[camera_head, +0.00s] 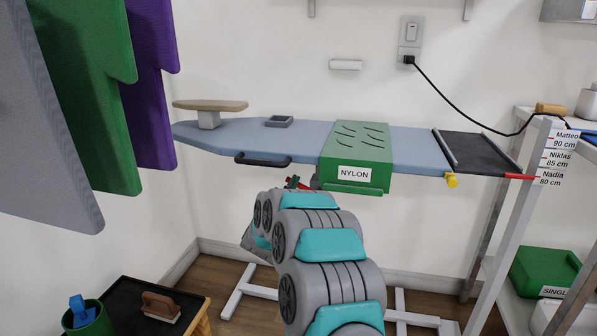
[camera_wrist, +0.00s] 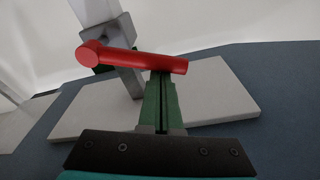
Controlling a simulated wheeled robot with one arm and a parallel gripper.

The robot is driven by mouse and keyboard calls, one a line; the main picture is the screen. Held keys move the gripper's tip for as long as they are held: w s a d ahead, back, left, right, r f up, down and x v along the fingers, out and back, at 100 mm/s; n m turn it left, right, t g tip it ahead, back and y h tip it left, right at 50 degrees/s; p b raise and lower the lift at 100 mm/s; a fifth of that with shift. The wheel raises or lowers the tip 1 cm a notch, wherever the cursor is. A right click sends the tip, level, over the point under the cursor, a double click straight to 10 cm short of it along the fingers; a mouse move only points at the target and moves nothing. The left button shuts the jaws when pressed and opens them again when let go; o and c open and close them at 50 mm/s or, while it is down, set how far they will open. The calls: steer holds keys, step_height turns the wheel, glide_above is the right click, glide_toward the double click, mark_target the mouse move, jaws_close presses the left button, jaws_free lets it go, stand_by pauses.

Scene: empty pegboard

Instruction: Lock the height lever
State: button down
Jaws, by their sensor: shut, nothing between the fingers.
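A red lever (camera_wrist: 135,60) with a round pivot end at its left lies nearly level across the wrist view, mounted on a grey bracket and post (camera_wrist: 121,57). My gripper (camera_wrist: 161,78) has its green fingers shut together, with the tips right at the lever's right half. The lever overlaps the tips in the picture; I cannot tell whether they touch. In the head view, only a small red piece (camera_head: 292,182) shows under the ironing board (camera_head: 225,137), beside my arm. My arm hides most of the gripper there.
A green NYLON cover (camera_head: 355,150) lies over the board's middle. A yellow knob (camera_head: 451,180) is under its right end. A red marker (camera_head: 519,177) is at the Nadia 80 cm label. A dark-topped stand (camera_head: 125,291) with a green pot and brush is at lower left.

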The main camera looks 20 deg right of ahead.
steer(key=shift+w+a+f+n+y+p, duration=0.1)
steer(key=shift+w+a+f+n+p, duration=0.05)
steer(key=shift+f+n, duration=0.4)
steer(key=shift+w+a+f+n+y+p, duration=0.1)
steer(key=shift+a+f+n+p, duration=0.1)
steer(key=shift+f+n, duration=0.35)
steer(key=shift+w+a+f+n+y+p, duration=0.15)
steer(key=shift+f+n, duration=0.25)
steer(key=shift+n, duration=0.2)
steer(key=shift+f, duration=0.1)
